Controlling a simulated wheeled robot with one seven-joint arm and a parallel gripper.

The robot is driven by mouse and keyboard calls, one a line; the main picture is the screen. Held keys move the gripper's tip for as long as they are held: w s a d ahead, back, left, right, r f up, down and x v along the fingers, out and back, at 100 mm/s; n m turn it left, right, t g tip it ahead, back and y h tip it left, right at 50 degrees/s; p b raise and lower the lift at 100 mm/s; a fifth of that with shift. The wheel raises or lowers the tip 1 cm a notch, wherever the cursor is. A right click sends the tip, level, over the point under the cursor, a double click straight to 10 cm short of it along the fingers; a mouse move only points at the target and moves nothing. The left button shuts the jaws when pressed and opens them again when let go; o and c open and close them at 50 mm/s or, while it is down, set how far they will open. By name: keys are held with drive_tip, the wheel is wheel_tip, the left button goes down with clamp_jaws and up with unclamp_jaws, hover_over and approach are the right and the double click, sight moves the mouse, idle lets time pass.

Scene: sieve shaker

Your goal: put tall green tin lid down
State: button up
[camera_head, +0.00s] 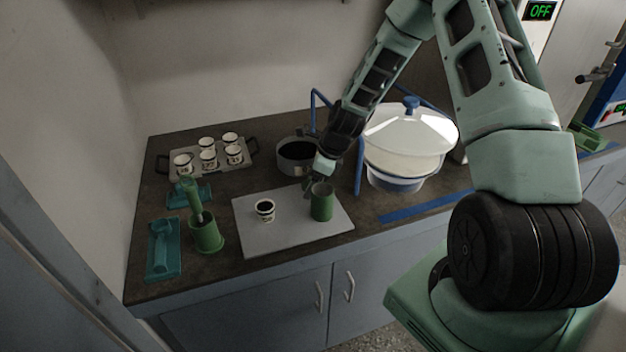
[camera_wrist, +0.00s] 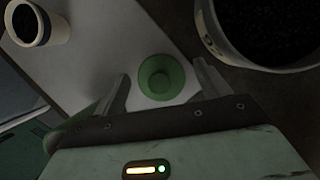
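The tall green tin (camera_head: 321,205) stands upright on the grey mat (camera_head: 285,237). In the wrist view a round green top with a smaller raised round centre, seemingly the lid (camera_wrist: 161,78), lies between my fingers. From these frames I cannot tell for certain whether it is a separate lid resting on the tin. My gripper (camera_wrist: 163,77) is open, with a fingertip on either side of the green top and a visible gap at both sides. In the head view my gripper (camera_head: 318,181) is just above and behind the tin.
A small white cup with dark contents (camera_head: 265,211) stands left of the tin. A dark pot (camera_head: 296,156) is close behind. A large lidded bowl (camera_head: 408,150) is to the right.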

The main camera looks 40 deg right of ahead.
drive_tip(key=v, duration=1.2)
drive_tip(key=s+a+r+n+g, duration=0.1)
drive_tip(key=s+a+r+n, duration=0.1)
drive_tip(key=s+a+n, duration=0.35)
drive_tip(key=s+a+r+n+g, duration=0.1)
drive_tip(key=s+a+r+n, duration=0.1)
drive_tip(key=a+n, duration=0.65)
drive_tip(key=s+a+r+n+g, duration=0.15)
drive_tip(key=s+a+n, duration=0.25)
drive_tip(key=a, duration=0.5)
drive_tip(key=s+a+r+n+h, duration=0.1)
drive_tip(key=s+a+n, duration=0.2)
drive_tip(key=s+n, duration=0.5)
drive_tip(key=s+a+r+n+h, duration=0.1)
drive_tip(key=s+a+r+n, duration=0.1)
drive_tip(key=s+n, duration=0.5)
drive_tip(key=shift+s+a+n+b, duration=0.35)
drive_tip(key=shift+a+n, duration=0.4)
drive_tip(key=shift+n, duration=0.25)
